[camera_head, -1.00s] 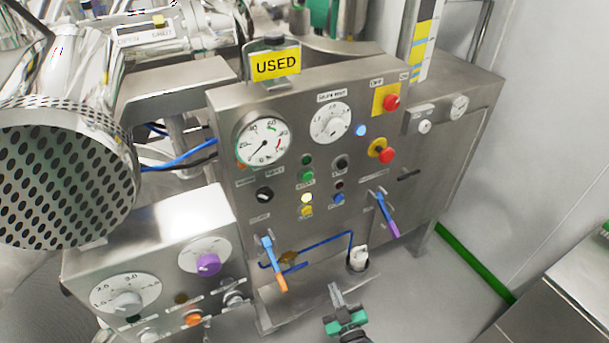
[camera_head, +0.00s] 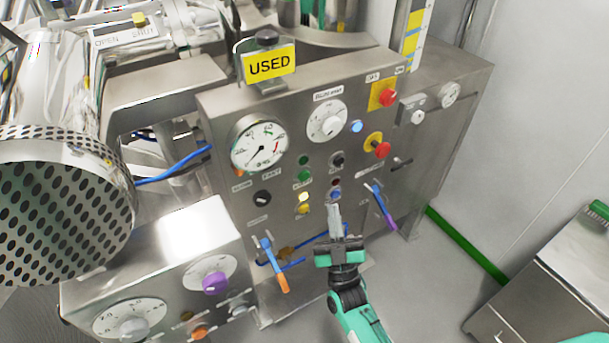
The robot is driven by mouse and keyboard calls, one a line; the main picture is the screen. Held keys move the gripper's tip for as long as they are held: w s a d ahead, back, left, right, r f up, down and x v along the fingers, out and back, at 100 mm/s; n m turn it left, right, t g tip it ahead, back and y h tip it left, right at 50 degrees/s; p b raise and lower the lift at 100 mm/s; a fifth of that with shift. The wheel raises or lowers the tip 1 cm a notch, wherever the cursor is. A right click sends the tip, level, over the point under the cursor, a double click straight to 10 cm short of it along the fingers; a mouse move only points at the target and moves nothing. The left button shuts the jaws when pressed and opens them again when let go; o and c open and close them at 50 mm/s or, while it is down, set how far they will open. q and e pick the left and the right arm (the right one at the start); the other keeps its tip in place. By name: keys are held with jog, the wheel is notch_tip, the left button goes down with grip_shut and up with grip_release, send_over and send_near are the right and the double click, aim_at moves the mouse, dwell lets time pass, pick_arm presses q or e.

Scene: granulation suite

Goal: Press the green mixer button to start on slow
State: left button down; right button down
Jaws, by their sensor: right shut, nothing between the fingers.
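The steel control panel (camera_head: 225,110) faces me. A green button (camera_head: 304,176) sits on it below the round gauge and dial, with a smaller, darker green round piece (camera_head: 303,160) just above. A label lies under the green button, too small to read surely. My right gripper (camera_head: 334,208) is shut and empty, its fingers pointing up at the panel. In the picture its tips lie below and right of the green button, just under a blue button (camera_head: 335,195). I cannot tell whether the tips touch the panel. My left gripper is not in view.
Beside the green button are a black button (camera_head: 337,159), a yellow button (camera_head: 304,209) and a black knob (camera_head: 262,198). Red stop knobs (camera_head: 382,150) sit at right. Two blue-handled levers (camera_head: 273,262) (camera_head: 379,202) stick out lower down. A yellow USED sign (camera_head: 269,65) stands on top.

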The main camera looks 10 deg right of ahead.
aim_at(307, 173)
jog(key=shift+w, duration=0.1)
jog(key=w+a+b, duration=0.3)
jog(key=w, duration=0.5)
jog(key=shift+a, duration=0.15)
dwell(2.0)
jog(key=shift+w+a+b, duration=0.2)
jog(key=shift+w+b, duration=0.2)
jog(key=shift+w+a+b, duration=0.15)
jog(key=shift+w+b, duration=0.15)
jog(key=shift+w, duration=0.1)
dwell(0.6)
jog(key=shift+s, duration=0.1)
jog(key=shift+s+d+p, duration=0.35)
jog(key=shift+s, duration=0.4)
